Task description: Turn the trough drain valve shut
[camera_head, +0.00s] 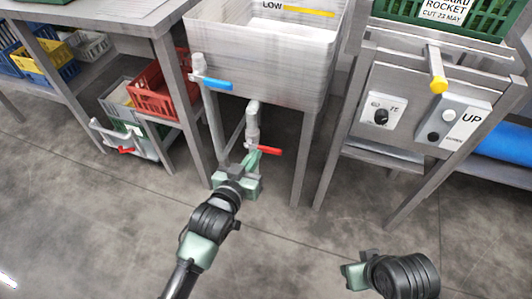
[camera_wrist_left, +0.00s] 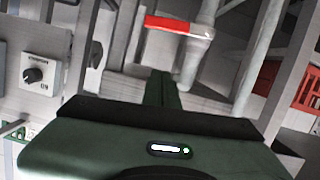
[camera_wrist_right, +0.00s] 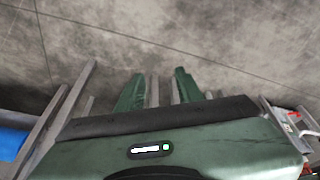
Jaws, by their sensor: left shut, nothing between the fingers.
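The trough (camera_head: 265,50) has a vertical drain pipe (camera_head: 253,125) under it with a red valve handle (camera_head: 265,150). The handle points right in the head view, crosswise to the pipe. In the left wrist view the red handle (camera_wrist_left: 180,25) is above the fingertips and sticks out left from the pipe (camera_wrist_left: 195,60). My left gripper (camera_head: 251,160) is shut and empty, close to the pipe just below and left of the handle; I cannot tell if it touches. My right gripper (camera_wrist_right: 157,88) is open and empty over the floor, well away from the valve.
A blue-handled valve (camera_head: 215,84) is on the trough's left side. Trough legs (camera_head: 303,160) stand on both sides of the pipe. A red crate (camera_head: 160,92) is on a low shelf to the left. A control panel (camera_head: 415,108) with a knob and buttons is to the right. The front floor is clear.

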